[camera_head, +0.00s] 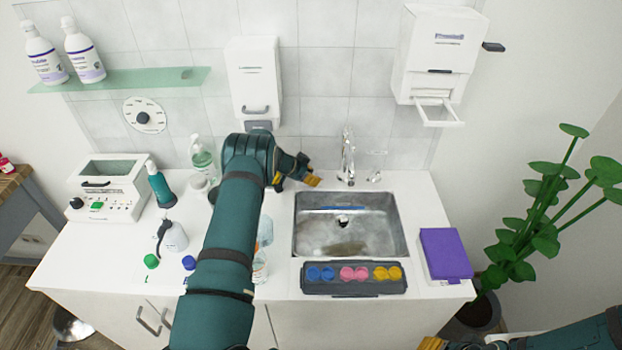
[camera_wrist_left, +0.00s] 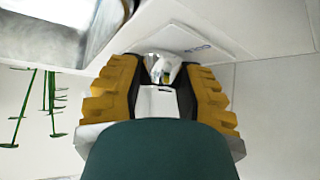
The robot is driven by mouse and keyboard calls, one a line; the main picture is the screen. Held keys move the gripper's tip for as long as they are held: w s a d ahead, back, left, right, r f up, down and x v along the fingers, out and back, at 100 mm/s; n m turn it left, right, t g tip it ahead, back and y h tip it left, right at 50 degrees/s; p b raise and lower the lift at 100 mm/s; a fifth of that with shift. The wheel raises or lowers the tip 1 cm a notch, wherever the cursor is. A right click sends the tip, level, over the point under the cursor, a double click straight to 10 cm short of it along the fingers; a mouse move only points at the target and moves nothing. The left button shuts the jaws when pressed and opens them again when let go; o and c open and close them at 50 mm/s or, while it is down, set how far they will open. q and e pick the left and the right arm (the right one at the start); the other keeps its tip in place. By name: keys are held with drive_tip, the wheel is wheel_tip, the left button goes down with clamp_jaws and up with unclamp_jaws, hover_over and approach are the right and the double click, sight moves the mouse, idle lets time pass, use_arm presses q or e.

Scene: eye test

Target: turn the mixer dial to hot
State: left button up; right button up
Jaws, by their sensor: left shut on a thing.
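A round white dial (camera_head: 143,115) with a dark knob in its middle is on the tiled wall, below the glass shelf; its marks are too small to read. My left gripper (camera_head: 312,178) is well to the right of the dial, just left of the tap, not touching the dial. In the left wrist view its yellow-padded fingers (camera_wrist_left: 160,85) are shut on a small shiny pale thing (camera_wrist_left: 164,67); I cannot tell what it is. My right gripper (camera_head: 432,343) is at the bottom edge, mostly cut off, its opening unclear.
The chrome tap (camera_head: 347,158) stands behind the sink (camera_head: 302,242). A dispenser (camera_head: 254,78) hangs above my left arm. A dark tray (camera_head: 353,289) lies before the sink.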

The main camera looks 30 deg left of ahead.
idle(0.4)
use_arm(q)
drive_tip(key=o, duration=1.2)
drive_tip(key=shift+f, duration=0.1)
drive_tip(key=v, duration=1.2)
drive_tip(key=shift+w+a, duration=0.1)
drive_tip(key=shift+w, duration=0.05)
drive_tip(key=shift+c, duration=0.2)
